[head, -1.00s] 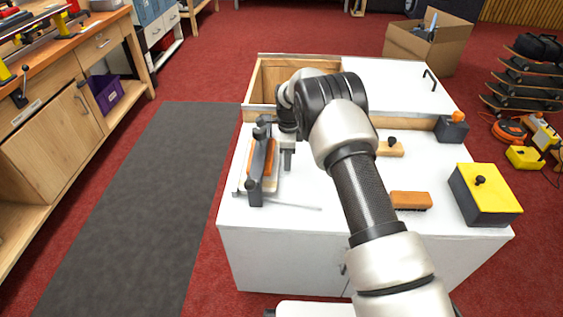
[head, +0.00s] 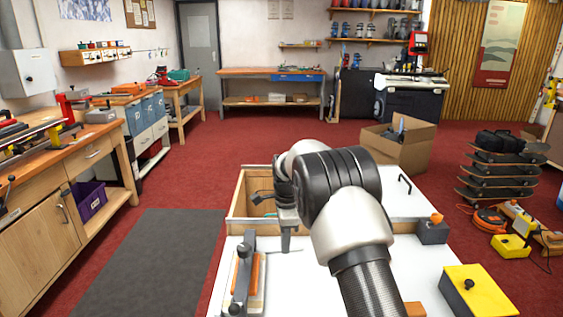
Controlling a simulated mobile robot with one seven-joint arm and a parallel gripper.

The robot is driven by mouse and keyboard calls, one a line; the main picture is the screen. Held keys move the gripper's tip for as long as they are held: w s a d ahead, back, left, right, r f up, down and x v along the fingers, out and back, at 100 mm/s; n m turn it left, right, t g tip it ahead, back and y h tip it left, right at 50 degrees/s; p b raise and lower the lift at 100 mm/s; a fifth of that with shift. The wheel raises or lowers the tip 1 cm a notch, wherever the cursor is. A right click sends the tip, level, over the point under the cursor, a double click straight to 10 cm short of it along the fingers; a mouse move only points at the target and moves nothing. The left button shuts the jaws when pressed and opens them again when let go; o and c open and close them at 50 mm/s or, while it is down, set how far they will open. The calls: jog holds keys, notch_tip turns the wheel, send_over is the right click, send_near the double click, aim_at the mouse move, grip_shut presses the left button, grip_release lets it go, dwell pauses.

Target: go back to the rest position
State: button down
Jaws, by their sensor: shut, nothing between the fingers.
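My gripper (head: 286,243) hangs from my arm over the white bench (head: 311,297), at the front edge of its open wooden compartment. Its fingers point down and are shut, with nothing seen between them. A grey clamp-like fixture (head: 243,274) with an orange-brown piece (head: 256,273) stands to the left of and nearer than the gripper, apart from it. My forearm hides part of the bench's middle.
On the bench's right are a yellow-topped box (head: 477,292) and a dark block with an orange knob (head: 433,230). The open compartment (head: 238,202) lies at the back left. A cardboard box (head: 400,152) and stacked skateboards (head: 497,180) stand beyond. A dark mat (head: 150,265) lies left.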

jog(key=s+d+r+n+t, duration=0.1)
jog(key=s+d+r+n, duration=0.25)
jog(key=s+r, duration=0.5)
jog(key=s+d+r+n+t, duration=0.1)
jog(key=s+d+r+n, duration=0.3)
jog(key=r, duration=0.8)
jog(key=s+d+r+n+t, duration=0.1)
jog(key=s+d+n+t, duration=0.2)
jog(key=s, duration=0.9)
jog(key=s+d+n, duration=0.3)
jog(key=s+n, duration=0.3)
jog(key=s, duration=0.7)
notch_tip(320, 180, up, 23)
jog(key=p, duration=2.2)
jog(key=shift+a+f, duration=0.2)
jog(key=shift+a, duration=0.05)
